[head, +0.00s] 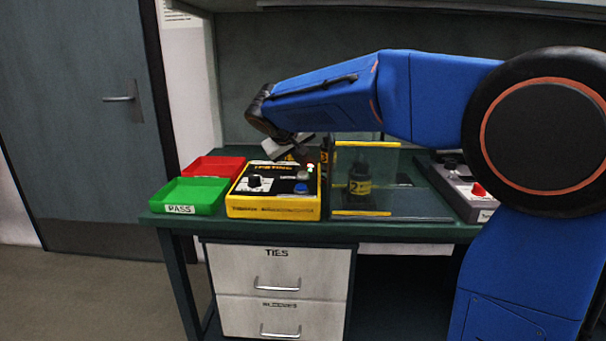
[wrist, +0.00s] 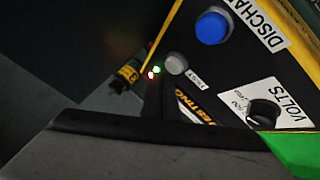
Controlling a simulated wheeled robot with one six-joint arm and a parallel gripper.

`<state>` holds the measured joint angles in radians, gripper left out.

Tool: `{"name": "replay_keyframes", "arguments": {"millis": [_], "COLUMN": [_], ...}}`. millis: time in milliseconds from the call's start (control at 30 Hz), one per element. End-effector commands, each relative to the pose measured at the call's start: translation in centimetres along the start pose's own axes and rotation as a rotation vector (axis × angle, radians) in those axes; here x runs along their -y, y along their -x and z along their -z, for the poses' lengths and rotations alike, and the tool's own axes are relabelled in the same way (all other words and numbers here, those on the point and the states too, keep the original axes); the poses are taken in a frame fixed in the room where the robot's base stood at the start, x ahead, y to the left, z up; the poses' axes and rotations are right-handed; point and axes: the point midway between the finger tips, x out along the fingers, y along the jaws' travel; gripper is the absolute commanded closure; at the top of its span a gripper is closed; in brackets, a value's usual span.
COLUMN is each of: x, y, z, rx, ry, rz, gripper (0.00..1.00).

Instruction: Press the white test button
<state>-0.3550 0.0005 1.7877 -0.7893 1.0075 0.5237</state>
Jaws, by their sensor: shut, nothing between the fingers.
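The tester box (head: 272,208) is yellow with a black top panel and stands on the green bench. Its white test button (wrist: 176,64) looks grey-white in the wrist view, beside a small label. A larger blue button (wrist: 212,27) sits near it, by the DISCHARGE label. My gripper (wrist: 157,88) is shut and empty, its dark tip close beside the white button in the wrist view. I cannot tell whether it touches the panel. In the head view my gripper (head: 303,160) hangs over the back right part of the box.
Small red and green lights (wrist: 154,72) glow beside the button. A black knob (wrist: 263,112) is marked VOLTS. Green (head: 188,197) and red trays stand left of the box. A clear screen (head: 392,200) with a dark pump behind it stands right, then a grey box with a red knob (head: 478,189).

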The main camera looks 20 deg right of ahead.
Motion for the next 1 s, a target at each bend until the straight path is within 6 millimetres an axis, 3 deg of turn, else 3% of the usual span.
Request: {"name": "replay_keyframes", "arguments": {"millis": [333,1000], "x": [-0.3,-2.6], "y": [0.4,3.5], "z": [0.3,2.5], "rx": [0.0,0.0], "ry": [-0.001,-0.001], "rz": [0.0,0.0], "gripper": [1.0,1.0]}}
